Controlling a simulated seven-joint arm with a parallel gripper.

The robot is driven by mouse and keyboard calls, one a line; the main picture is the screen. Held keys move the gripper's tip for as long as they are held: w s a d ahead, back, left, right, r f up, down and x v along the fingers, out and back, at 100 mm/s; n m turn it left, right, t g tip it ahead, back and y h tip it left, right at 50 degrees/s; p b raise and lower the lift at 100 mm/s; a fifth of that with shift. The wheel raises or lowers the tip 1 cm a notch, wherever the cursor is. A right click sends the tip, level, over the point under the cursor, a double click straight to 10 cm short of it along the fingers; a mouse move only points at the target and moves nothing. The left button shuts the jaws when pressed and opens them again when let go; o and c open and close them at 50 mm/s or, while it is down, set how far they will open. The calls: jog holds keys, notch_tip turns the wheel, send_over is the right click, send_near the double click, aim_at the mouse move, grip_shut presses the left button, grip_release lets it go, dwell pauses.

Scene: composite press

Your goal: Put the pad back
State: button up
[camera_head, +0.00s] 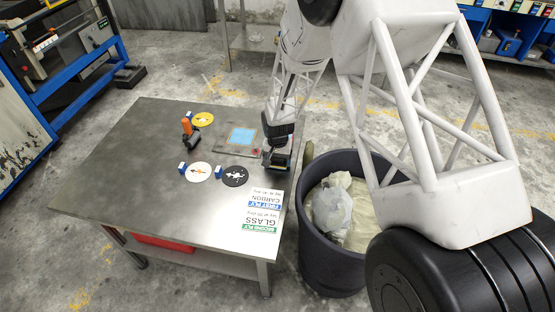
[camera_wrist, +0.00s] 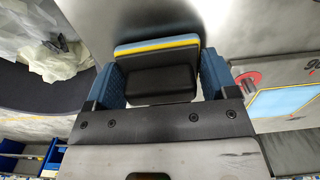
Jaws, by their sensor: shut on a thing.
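The pad (camera_wrist: 157,72) is a black block with a blue and yellow layer along its far side. My gripper (camera_wrist: 160,85) is shut on it, with one blue finger on each side. In the head view my gripper (camera_head: 275,162) is low over the right edge part of the table, just right of a plate with a light blue square. The pad is small and dark there, partly hidden by the gripper. I cannot tell whether it touches the table.
The plate (camera_head: 221,148) with the blue square lies on the metal table (camera_head: 120,200). Yellow (camera_head: 203,119), white (camera_head: 199,172) and black (camera_head: 235,176) discs and an orange-handled tool (camera_head: 187,126) lie left of my gripper. A dark bin (camera_head: 330,270) stands right of the table.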

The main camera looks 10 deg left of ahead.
jog(key=o, duration=0.9)
jog(key=shift+f, duration=0.15)
notch_tip(320, 180, up, 12)
jog(key=shift+r, duration=0.15)
dwell(0.7)
jog(key=shift+d+r, duration=0.1)
